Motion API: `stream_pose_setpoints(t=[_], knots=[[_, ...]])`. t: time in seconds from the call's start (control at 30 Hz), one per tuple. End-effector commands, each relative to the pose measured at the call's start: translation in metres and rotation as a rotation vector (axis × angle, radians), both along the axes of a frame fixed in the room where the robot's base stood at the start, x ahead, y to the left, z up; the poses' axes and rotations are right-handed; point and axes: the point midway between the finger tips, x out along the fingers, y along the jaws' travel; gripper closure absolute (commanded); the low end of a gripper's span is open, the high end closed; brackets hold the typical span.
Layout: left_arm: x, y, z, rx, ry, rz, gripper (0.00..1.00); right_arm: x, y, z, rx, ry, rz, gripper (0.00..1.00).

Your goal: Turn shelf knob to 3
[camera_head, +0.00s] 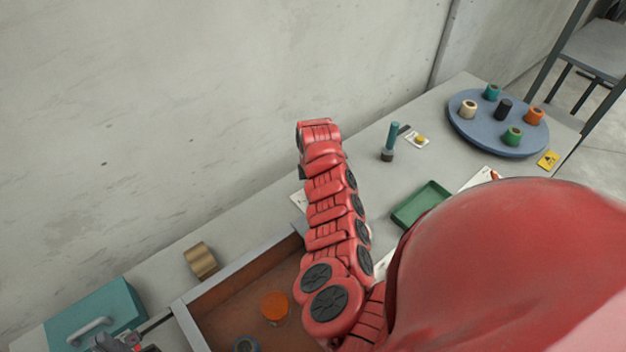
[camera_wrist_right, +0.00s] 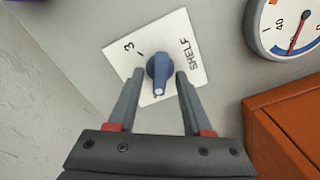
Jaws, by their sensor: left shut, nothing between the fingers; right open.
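In the right wrist view, a blue knob (camera_wrist_right: 158,69) sits on a white plate marked "3" and "SHELF" (camera_wrist_right: 184,42). A white mark on the knob points toward the bottom of the picture, away from the "3" at upper left. My right gripper (camera_wrist_right: 160,75) is open, with one finger on each side of the knob; I cannot tell whether they touch it. In the head view, the right gripper and knob are hidden by my red arm. My left gripper (camera_head: 118,344) is shut and empty at the bottom left, near the teal box, partly cut off.
In the head view, a teal box with a handle (camera_head: 97,310), a brown tray (camera_head: 232,312), a green tray (camera_head: 420,204) and a blue turntable with several spools (camera_head: 480,127) stand on the table.

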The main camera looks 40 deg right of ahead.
Motion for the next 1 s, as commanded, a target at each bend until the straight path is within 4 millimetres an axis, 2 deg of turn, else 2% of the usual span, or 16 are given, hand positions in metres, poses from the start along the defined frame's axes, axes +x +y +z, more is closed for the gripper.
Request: stream_pose_setpoints(t=[0.1, 0.37, 0.77, 1.0], knots=[[0.0000, 0.0000, 0.0003, 0.000, 0.000, 0.000, 1.00, 0.0000, 0.0001, 0.0004, 0.000, 0.000, 0.000, 0.52], [-0.0001, 0.0000, 0.0002, 0.000, 0.000, 0.000, 1.00, 0.0000, 0.0001, 0.0004, 0.000, 0.000, -0.001, 0.99], [0.0000, 0.0000, 0.0007, 0.000, 0.000, 0.000, 1.00, -0.0002, 0.0002, 0.0003, 0.001, 0.000, -0.013, 1.00], [0.0001, 0.0000, 0.0033, 0.000, 0.000, 0.000, 1.00, 0.0000, -0.0001, 0.0008, 0.002, 0.001, -0.101, 1.00]])
